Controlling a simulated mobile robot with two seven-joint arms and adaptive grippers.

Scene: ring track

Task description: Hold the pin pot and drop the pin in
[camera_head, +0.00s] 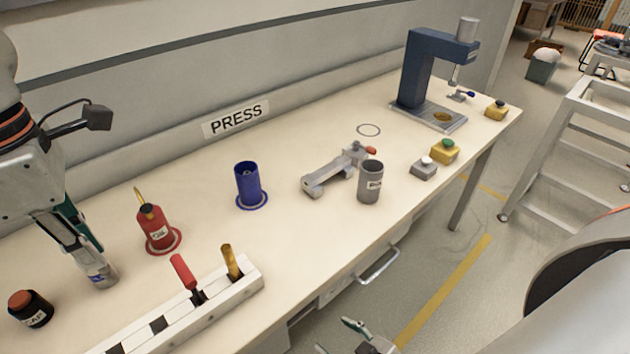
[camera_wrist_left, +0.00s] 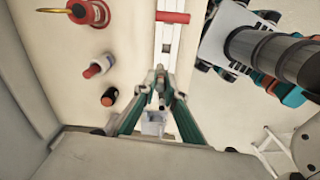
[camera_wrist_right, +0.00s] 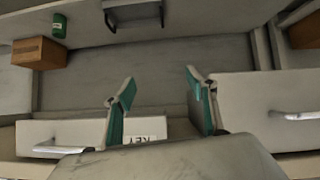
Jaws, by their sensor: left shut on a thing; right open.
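My left gripper (camera_head: 100,274) is low over the left end of the bench, far from the pot. It is shut on a small grey piece with a pale, blue-marked part, also between the fingers in the left wrist view (camera_wrist_left: 153,122). I cannot tell whether this is the pin. My right gripper (camera_head: 366,338) is open and empty, in front of and below the bench edge; its spread fingers show in the right wrist view (camera_wrist_right: 160,85).
A white block rack (camera_head: 190,320) holds a red-handled tool and a brass piece (camera_head: 231,262). A red oil can (camera_head: 156,228), blue cup (camera_head: 248,185), dark jar (camera_head: 30,308) and grey clamp fixture (camera_head: 335,172) stand around. A blue press (camera_head: 420,75) is at the far end.

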